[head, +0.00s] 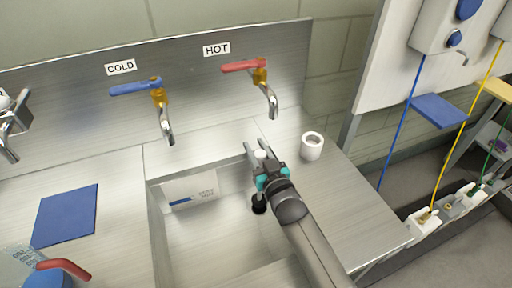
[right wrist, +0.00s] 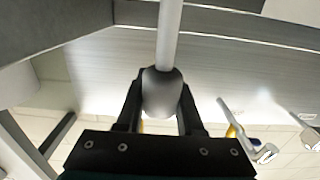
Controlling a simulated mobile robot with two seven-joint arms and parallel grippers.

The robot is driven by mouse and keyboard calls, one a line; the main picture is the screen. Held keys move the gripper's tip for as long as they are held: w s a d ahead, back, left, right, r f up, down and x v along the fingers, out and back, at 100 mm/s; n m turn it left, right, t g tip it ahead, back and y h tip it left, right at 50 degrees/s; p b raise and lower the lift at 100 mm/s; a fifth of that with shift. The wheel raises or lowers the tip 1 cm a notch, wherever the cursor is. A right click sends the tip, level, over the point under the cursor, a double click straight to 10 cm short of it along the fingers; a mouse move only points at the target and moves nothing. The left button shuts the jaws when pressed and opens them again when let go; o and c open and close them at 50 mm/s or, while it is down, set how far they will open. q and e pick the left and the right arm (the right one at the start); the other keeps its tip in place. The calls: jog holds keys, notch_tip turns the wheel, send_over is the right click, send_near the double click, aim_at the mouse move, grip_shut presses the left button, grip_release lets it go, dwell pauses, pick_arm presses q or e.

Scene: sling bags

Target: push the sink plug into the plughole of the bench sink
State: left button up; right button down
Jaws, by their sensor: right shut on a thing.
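My right gripper (head: 261,157) reaches into the bench sink (head: 225,240) from the lower right. It is shut on the pale knob of the sink plug. In the right wrist view the grey knob (right wrist: 162,93) sits between the two fingers, with a thin pale rod running away from it. The plug's black stopper end (head: 259,205) shows below the gripper, low in the basin. The plughole is not seen, and I cannot tell whether the stopper touches the basin floor. My left gripper is not in view.
Cold (head: 160,110) and hot (head: 262,85) taps overhang the back of the sink. A white cup (head: 312,146) stands on the drainer to the right. A white labelled card (head: 190,188) is on the basin's back wall. A blue cloth (head: 65,215) lies left.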

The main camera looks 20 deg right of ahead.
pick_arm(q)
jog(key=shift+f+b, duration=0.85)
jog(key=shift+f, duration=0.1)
pick_arm(e)
jog(key=shift+f, duration=1.1)
jog(key=shift+c, duration=2.3)
grip_release()
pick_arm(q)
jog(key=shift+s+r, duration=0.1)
pick_arm(e)
jog(key=shift+s, duration=0.1)
